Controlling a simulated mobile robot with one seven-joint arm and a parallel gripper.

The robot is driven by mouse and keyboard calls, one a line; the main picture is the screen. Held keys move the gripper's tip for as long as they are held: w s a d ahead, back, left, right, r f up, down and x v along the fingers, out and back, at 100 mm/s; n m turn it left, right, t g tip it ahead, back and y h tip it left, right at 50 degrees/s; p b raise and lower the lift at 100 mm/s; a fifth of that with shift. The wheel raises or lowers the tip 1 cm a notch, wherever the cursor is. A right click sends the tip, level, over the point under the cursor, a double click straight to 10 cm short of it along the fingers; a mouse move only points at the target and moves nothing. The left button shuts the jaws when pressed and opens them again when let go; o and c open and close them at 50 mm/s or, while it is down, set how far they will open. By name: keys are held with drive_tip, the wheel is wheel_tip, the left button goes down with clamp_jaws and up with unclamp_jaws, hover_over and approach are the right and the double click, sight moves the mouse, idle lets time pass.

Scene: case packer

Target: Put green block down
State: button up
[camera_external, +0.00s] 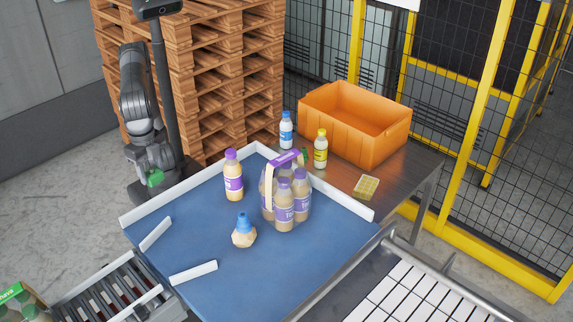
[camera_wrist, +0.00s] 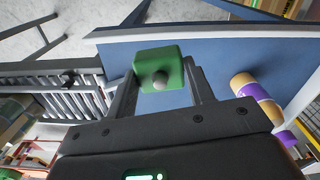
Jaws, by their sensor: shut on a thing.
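The green block (camera_wrist: 155,58) is held between the two fingers of my gripper (camera_wrist: 160,80) in the wrist view. In the external view the green block (camera_external: 155,178) shows at the end of my arm, at the left, outside the low white rim of the blue table (camera_external: 190,245). My gripper (camera_external: 150,172) is shut on the block there. The block looks held up in the air beside the table's left edge. Its height above the floor cannot be told.
On the blue table stand a purple-capped bottle (camera_external: 233,176), a wrapped bottle pack (camera_external: 285,200) and a blue-topped item (camera_external: 243,232). An orange crate (camera_external: 355,120), two small bottles and a yellow item (camera_external: 366,187) are on the metal table behind. A roller conveyor (camera_external: 100,300) is at lower left.

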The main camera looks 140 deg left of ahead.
drive_tip(key=w+a+f+n, duration=0.15)
drive_tip(key=a+n, duration=0.25)
drive_tip(key=a, duration=1.9)
drive_tip(key=w+a+n, duration=0.3)
drive_tip(key=a, duration=2)
drive_tip(key=s+a+f, duration=0.1)
drive_tip(key=a+f, duration=0.4)
drive_tip(key=a, duration=0.4)
wheel_tip(320, 180, down, 8)
drive_tip(key=a+m, duration=0.1)
drive_tip(key=shift+w+a, duration=0.15)
drive_tip(key=shift+w, duration=0.3)
drive_tip(key=shift+r, duration=0.1)
